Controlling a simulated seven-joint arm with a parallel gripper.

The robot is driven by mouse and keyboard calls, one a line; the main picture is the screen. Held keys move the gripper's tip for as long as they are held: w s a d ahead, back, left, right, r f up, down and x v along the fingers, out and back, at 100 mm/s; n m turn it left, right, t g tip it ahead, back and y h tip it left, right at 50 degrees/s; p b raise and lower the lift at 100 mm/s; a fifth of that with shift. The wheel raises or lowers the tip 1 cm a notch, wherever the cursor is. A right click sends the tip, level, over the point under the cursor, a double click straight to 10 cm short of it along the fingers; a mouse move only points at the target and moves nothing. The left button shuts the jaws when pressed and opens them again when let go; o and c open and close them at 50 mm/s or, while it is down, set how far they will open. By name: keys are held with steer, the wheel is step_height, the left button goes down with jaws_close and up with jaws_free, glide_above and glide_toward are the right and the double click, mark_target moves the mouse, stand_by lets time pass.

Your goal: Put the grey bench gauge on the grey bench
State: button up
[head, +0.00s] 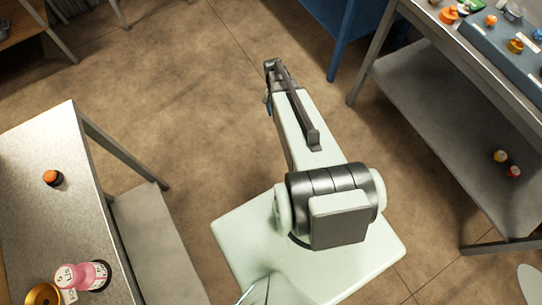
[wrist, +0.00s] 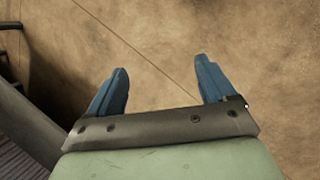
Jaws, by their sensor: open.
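I cannot make out the grey bench gauge for certain. A small grey item (head: 512,12) at the top right of the head view is too small to identify. A bench with a grey top (head: 45,215) stands at the left of the head view; I cannot tell whether it is the grey bench. My gripper (wrist: 160,70) is open and empty in the wrist view, its two blue fingers apart above bare brown floor. In the head view, my arm reaches away over the floor between the benches, and its fingers are mostly hidden.
The left bench holds an orange-and-black item (head: 52,177), pink items (head: 75,274) and a brass-coloured piece (head: 42,294). The right bench carries a blue-grey tray (head: 498,52) with small parts; its lower shelf (head: 425,110) holds small pieces. A blue bench (head: 345,30) stands behind. Middle floor is clear.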

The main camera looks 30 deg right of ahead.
steer(key=s+a+f+n+g, duration=0.1)
steer(key=s+a+f+n, duration=0.2)
steer(key=s+a, duration=0.6)
steer(key=s+a+f+n+g, duration=0.1)
steer(key=s+a+f+n, duration=0.2)
steer(key=s+a+n, duration=0.3)
steer(key=s+a, duration=0.4)
steer(key=s, duration=0.6)
steer(key=shift+s+a+f+g, duration=0.15)
steer(key=shift+s+f+g, duration=0.15)
steer(key=shift+f, duration=0.1)
